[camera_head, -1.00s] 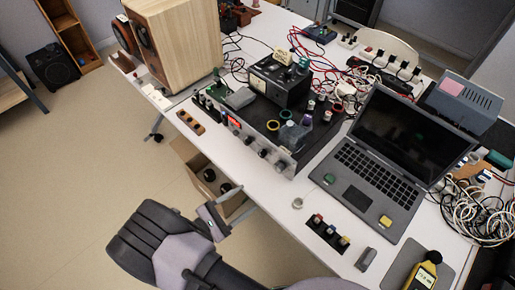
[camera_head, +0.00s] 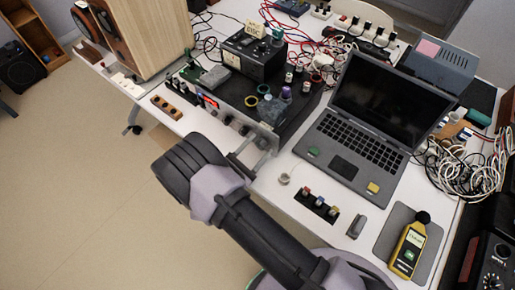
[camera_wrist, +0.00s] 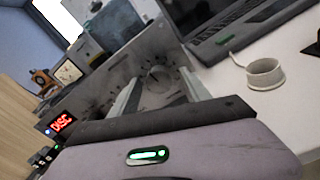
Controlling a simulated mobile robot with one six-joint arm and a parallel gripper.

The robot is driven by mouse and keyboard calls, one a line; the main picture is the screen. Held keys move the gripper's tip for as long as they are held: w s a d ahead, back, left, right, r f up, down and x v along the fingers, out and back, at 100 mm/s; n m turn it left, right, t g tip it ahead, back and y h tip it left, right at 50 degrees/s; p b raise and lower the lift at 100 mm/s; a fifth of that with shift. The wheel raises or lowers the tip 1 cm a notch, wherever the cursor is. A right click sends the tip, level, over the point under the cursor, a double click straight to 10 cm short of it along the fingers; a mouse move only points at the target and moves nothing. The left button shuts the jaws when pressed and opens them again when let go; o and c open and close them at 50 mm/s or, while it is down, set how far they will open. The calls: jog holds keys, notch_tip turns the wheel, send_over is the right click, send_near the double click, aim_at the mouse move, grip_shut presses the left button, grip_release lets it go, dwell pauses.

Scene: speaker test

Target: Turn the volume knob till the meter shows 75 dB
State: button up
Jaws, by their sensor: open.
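The silver-fronted amplifier (camera_head: 232,122) stands on the white bench. In the wrist view its metal front panel (camera_wrist: 105,85) carries a round volume knob (camera_wrist: 158,77) with markings around it. My gripper (camera_wrist: 160,92) is open, with one finger to each side of the knob; I cannot tell whether either finger touches it. In the head view my gripper (camera_head: 246,160) is at the panel's right end, and my arm hides part of the front. The yellow sound meter (camera_head: 408,248) lies on a grey mat at the right; its lit display is too small to read surely.
An open laptop (camera_head: 350,150) stands right of the amplifier. A small white ring-shaped item (camera_head: 284,179) and a black strip of coloured knobs (camera_head: 317,205) lie near the front edge. A wooden speaker (camera_head: 150,35) stands at the left. Cables clutter the right side (camera_head: 455,170).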

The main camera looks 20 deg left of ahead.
grip_shut()
jog(key=shift+m+b, duration=0.35)
jog(key=shift+m, duration=1.05)
grip_release()
jog(key=p+v, duration=0.3)
jog(key=v, duration=1.4)
jog(key=shift+s, duration=0.2)
jog(key=shift+a, duration=0.15)
